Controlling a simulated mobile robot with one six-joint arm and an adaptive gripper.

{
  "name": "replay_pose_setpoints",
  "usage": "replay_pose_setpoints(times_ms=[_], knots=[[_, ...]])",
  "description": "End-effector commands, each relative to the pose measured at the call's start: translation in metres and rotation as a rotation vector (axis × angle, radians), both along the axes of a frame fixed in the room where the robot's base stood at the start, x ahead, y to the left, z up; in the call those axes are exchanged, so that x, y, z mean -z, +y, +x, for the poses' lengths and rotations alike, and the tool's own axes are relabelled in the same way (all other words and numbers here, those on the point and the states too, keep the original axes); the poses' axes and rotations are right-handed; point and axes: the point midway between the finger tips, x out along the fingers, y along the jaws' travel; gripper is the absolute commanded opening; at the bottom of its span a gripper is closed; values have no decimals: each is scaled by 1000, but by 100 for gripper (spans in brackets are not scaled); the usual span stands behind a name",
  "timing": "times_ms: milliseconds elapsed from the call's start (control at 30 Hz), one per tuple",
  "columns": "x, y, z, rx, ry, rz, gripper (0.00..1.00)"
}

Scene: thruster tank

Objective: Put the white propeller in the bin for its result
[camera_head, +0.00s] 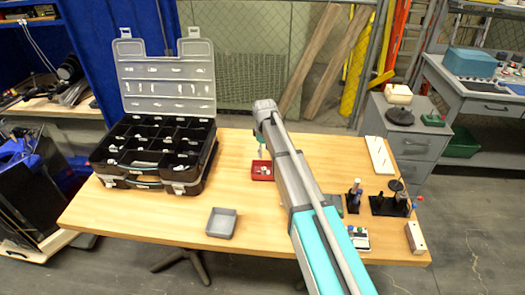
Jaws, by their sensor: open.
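My arm (300,195) reaches up across the right half of the table. I cannot make out my gripper; the arm may hide it. A small red bin (254,176) stands left of the arm near the table's middle, with small pale items in it too small to identify. A grey open bin (209,232) stands near the front edge and looks empty. I cannot pick out the white propeller for certain. A black stand with a dark round part (390,206) is at the right.
A black organizer case (186,188) with its lid open fills the table's left. A white board (379,155), a white tray (361,244) and a pale block (415,238) are at the right.

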Motion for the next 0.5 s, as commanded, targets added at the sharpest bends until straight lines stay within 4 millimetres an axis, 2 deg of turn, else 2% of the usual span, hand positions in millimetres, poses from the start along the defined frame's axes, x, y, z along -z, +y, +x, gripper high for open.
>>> replay_pose_setpoints(times_ms=[33, 200, 500], knots=[[-7, 0, 0, 0, 0, 0, 62], [-14, 0, 0, 0, 0, 0, 62], [-15, 0, 0, 0, 0, 0, 62]])
